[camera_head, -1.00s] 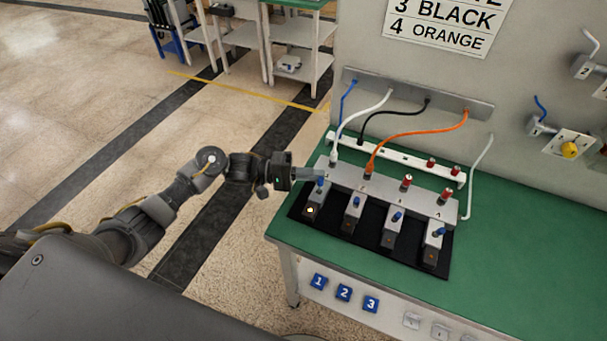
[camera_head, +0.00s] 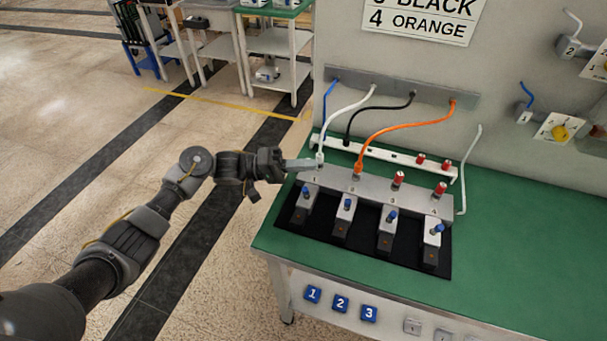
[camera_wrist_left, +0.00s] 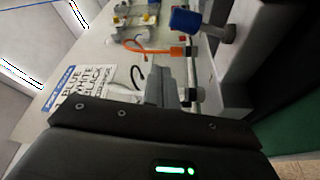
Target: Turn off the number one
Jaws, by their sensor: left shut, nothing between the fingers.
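Switch box number one (camera_head: 299,212) is the leftmost on the black mat and carries a blue lever (camera_head: 306,191). Its front lamp shows no yellow glow. My left gripper (camera_head: 308,163) is shut and empty, above the left end of the grey socket block (camera_head: 336,182), near the white cable's plug (camera_head: 320,158). In the left wrist view its shut fingers (camera_wrist_left: 165,87) point toward the block, with a blue-capped lever (camera_wrist_left: 187,21) apart from them. Whether the fingers touch the block or plug is unclear. My right gripper is not in view.
Several similar switch boxes (camera_head: 388,234) stand to the right. An orange cable (camera_head: 405,128) enters the second socket; red caps (camera_head: 398,178) sit on the sockets to its right. The green table (camera_head: 500,235) is clear at the right. A wall panel stands behind.

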